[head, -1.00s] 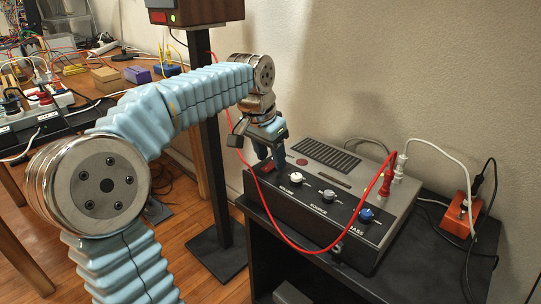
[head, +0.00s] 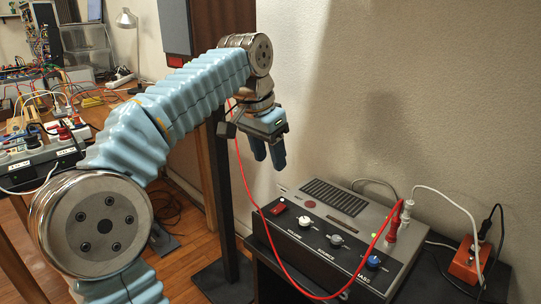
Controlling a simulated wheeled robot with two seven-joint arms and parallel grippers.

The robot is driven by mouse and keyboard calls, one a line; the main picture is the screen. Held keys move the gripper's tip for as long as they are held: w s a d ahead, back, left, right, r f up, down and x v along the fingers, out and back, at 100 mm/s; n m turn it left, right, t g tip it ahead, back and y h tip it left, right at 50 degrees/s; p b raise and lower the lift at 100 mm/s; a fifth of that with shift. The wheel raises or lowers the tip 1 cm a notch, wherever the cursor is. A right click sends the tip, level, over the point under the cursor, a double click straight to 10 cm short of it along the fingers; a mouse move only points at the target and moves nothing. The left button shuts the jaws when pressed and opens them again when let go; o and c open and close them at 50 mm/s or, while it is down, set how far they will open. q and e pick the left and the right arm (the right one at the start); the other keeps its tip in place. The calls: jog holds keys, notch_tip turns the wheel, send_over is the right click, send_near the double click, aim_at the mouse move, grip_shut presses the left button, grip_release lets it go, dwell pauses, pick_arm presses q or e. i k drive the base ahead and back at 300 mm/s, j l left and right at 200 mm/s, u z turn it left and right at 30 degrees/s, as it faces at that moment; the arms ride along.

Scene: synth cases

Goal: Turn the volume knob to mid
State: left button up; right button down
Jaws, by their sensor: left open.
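The grey audio box (head: 375,218) sits on a dark stand at the right. Its black front strip carries three knobs. The white volume knob (head: 304,222) is leftmost, a grey source knob (head: 336,240) is in the middle, and a blue bass knob (head: 373,262) is at the right. The volume knob's pointer is too small to read. My left gripper (head: 269,164) hangs above and left of the box, fingers pointing down, apart and empty. It is clear of the volume knob. My right gripper is not in view.
A red cable (head: 292,272) loops from behind my left gripper across the box's front to a red plug (head: 391,232). An orange outlet box (head: 470,262) with plugs is at the right. A cluttered workbench stands at the left.

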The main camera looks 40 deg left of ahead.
aim_at(303, 223)
jog(key=k, duration=1)
